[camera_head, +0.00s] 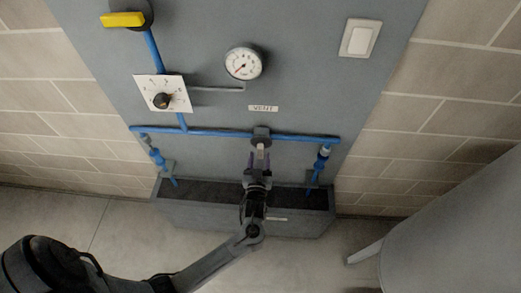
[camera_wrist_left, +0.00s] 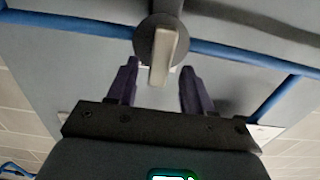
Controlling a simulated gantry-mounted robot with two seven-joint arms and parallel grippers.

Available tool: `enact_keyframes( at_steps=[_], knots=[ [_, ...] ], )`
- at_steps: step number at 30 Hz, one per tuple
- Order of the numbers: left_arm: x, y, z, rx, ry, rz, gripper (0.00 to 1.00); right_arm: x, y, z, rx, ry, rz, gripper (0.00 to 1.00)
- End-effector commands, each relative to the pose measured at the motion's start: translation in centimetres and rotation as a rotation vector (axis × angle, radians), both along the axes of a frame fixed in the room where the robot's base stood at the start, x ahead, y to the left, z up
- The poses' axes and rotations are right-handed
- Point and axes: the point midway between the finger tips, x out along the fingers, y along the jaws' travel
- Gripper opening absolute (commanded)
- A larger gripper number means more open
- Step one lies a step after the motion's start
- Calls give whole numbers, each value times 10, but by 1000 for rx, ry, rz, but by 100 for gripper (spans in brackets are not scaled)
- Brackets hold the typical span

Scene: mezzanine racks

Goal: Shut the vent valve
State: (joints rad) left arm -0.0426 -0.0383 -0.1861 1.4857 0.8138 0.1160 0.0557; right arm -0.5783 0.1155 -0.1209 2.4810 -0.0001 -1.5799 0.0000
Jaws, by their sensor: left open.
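The vent valve (camera_head: 261,133) sits at the middle of the horizontal blue pipe (camera_head: 210,132), under a small label that reads VENT (camera_head: 263,108). Its pale lever handle (camera_head: 260,146) points down, across the pipe. In the left wrist view the round valve body (camera_wrist_left: 148,36) and the handle (camera_wrist_left: 161,58) show close up. My left gripper (camera_head: 259,160) is open just below the valve. In the left wrist view its two dark fingers (camera_wrist_left: 159,70) stand on either side of the handle's lower end, with gaps visible on both sides. My right gripper is out of view.
A grey trough (camera_head: 210,215) stands below the pipe. The panel carries a gauge (camera_head: 243,63), a black knob on a white dial plate (camera_head: 148,86), a yellow handle (camera_head: 122,20) and a white switch (camera_head: 360,39). Blue fittings (camera_head: 156,158) hang at both pipe ends.

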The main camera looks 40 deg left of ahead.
Motion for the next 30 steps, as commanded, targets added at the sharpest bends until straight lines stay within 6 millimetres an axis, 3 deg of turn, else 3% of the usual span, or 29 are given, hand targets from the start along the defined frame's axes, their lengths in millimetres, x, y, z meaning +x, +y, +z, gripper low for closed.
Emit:
enact_keyframes(
  at_steps=[9,21,30],
  knots=[
    [29,21,0,0,0,0,51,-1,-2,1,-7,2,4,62],
    [33,24,0,-1,1,0,51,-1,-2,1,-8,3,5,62],
    [33,24,0,-1,1,0,7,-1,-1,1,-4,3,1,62]
  ],
)
